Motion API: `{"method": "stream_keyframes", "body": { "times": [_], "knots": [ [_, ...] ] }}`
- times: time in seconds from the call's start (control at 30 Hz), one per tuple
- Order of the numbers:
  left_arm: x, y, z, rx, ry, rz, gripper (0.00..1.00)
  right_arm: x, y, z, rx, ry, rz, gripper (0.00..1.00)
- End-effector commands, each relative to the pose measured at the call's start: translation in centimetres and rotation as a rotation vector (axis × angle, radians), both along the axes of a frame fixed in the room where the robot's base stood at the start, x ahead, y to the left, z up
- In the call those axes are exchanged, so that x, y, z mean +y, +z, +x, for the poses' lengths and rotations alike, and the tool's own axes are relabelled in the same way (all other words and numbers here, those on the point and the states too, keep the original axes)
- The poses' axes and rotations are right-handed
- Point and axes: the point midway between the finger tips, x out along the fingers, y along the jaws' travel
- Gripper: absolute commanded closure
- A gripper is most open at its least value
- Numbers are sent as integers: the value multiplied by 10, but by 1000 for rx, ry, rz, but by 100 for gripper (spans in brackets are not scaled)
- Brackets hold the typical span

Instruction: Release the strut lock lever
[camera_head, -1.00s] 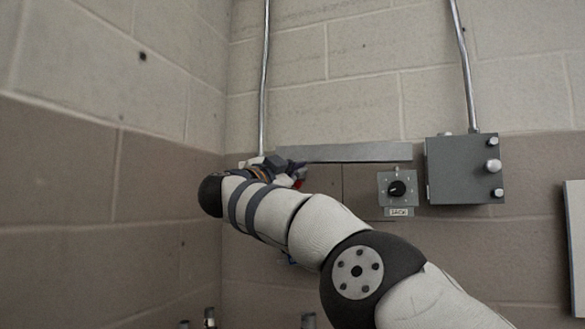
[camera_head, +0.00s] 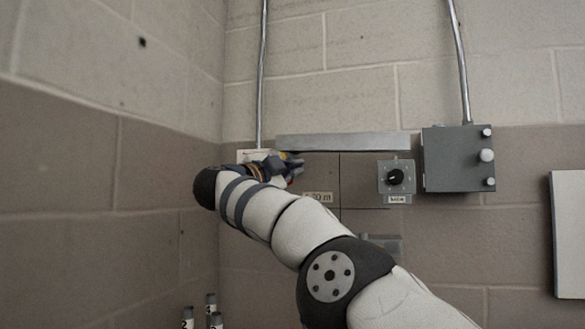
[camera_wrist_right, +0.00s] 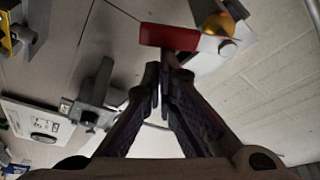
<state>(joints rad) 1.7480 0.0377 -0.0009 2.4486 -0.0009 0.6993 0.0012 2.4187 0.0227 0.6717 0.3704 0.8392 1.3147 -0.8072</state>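A red block-shaped piece, which looks like the lock lever (camera_wrist_right: 168,37), lies just beyond the fingertips in the right wrist view. My right gripper (camera_wrist_right: 163,80) has its two dark fingers drawn together at the tips, just below the red piece. I cannot tell whether they touch it. In the head view my right gripper (camera_head: 293,166) is at the wall under the left part of a grey bar (camera_head: 345,142). A little red shows beside its fingers, and my forearm and wrist hide what lies behind. My left gripper is not in view.
Right of the gripper are a dial box (camera_head: 396,180), a grey box (camera_head: 455,160) with knobs and a pale panel (camera_head: 570,235). A grey bracket (camera_head: 385,243) sits below. Several small posts (camera_head: 211,302) stand at the bottom left. A yellow rounded part (camera_wrist_right: 218,22) is near the red piece.

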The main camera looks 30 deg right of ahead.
Motion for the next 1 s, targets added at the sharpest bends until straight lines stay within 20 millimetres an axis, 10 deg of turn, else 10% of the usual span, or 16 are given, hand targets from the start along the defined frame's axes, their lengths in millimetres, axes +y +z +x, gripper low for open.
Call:
{"method": "stream_keyframes", "body": {
  "times": [1.0],
  "knots": [
    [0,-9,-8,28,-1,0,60,8,-18,9,5,3,-1,100]
  ]
}}
